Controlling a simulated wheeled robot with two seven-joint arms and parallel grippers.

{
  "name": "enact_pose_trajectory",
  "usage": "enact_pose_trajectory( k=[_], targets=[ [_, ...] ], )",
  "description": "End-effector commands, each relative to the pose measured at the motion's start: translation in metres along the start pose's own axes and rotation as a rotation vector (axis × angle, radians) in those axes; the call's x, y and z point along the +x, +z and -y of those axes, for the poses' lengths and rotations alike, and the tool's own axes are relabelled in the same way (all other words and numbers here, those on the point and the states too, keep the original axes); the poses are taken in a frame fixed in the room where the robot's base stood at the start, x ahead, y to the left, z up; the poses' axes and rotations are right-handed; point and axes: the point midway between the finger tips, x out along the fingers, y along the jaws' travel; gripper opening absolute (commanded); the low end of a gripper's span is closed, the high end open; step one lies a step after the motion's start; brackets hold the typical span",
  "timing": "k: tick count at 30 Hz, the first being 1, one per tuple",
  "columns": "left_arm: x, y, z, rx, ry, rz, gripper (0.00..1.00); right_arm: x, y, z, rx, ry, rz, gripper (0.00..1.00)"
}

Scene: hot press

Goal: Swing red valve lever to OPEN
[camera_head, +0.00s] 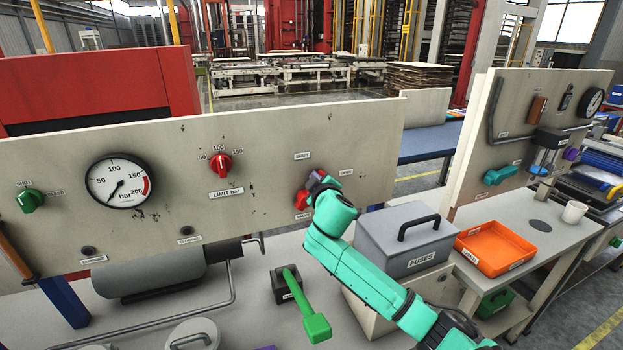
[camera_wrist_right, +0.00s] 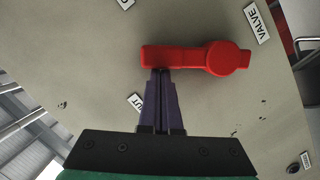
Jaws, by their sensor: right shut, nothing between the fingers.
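The red valve lever (camera_head: 302,198) is on the upright beige panel, partly hidden by my right gripper in the head view. In the right wrist view the lever (camera_wrist_right: 195,58) shows whole, with its round hub at the right and its arm pointing left. The arm points between the SHUT label (camera_head: 302,156) and the OPEN label (camera_head: 346,172). My right gripper (camera_head: 319,181) is shut and empty. In the wrist view its fingertips (camera_wrist_right: 161,72) are at the lever's edge near the free end, on the SHUT side; contact looks likely. My left gripper is not in view.
A red limit knob (camera_head: 220,163) and a pressure gauge (camera_head: 119,181) are on the panel to the left. Below stand a green-handled lever (camera_head: 305,305) and a grey FUSES box (camera_head: 406,243). An orange tray (camera_head: 495,248) is at the right.

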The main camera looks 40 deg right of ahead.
Motion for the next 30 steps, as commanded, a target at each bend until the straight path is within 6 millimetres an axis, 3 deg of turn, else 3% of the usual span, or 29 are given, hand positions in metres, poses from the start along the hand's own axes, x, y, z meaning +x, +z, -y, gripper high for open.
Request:
enact_pose_trajectory(
  k=[21, 30],
  targets=[
    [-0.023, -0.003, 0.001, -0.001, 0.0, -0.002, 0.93, 0.008, 0.033, -0.009, 0.433, -0.109, 0.003, 0.0],
    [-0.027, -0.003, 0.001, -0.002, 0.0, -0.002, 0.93, 0.01, 0.039, -0.008, 0.515, -0.129, 0.001, 0.0]
  ],
)
